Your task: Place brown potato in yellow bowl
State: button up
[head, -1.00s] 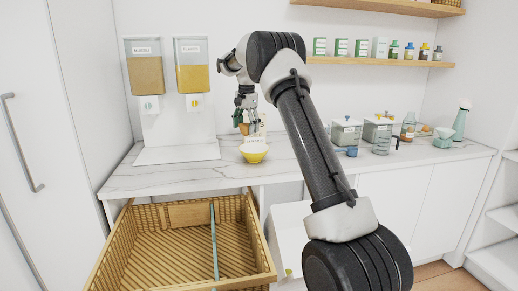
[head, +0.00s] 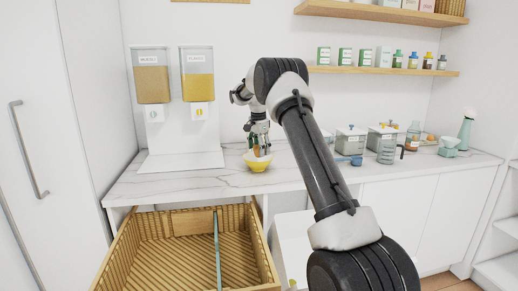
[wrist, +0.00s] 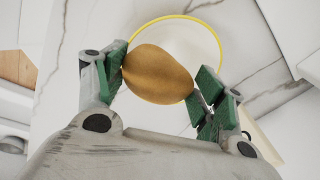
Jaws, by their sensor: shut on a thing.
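The brown potato (wrist: 157,75) is between the green pads of my gripper (wrist: 160,84) in the wrist view, and the gripper is shut on it. The yellow bowl (head: 258,166) stands on the marble counter, and my gripper (head: 258,150) is directly above it in the head view. In the wrist view the bowl's yellow rim (wrist: 204,23) and white inside show behind the potato. The potato overlaps the bowl's left and lower part in that view. In the head view the potato is small and partly hidden by the fingers, and its exact height over the bowl is hard to tell.
A dispenser stand (head: 182,161) with two cereal containers is left of the bowl. Canisters (head: 350,141), a glass jug (head: 386,150) and a blue scoop (head: 355,160) stand to the right. An open wooden drawer (head: 160,271) sticks out below the counter.

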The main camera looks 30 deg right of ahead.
jog(key=shift+f, duration=0.35)
jog(key=shift+f, duration=0.2)
jog(key=o, duration=1.2)
jog(key=shift+r, duration=0.1)
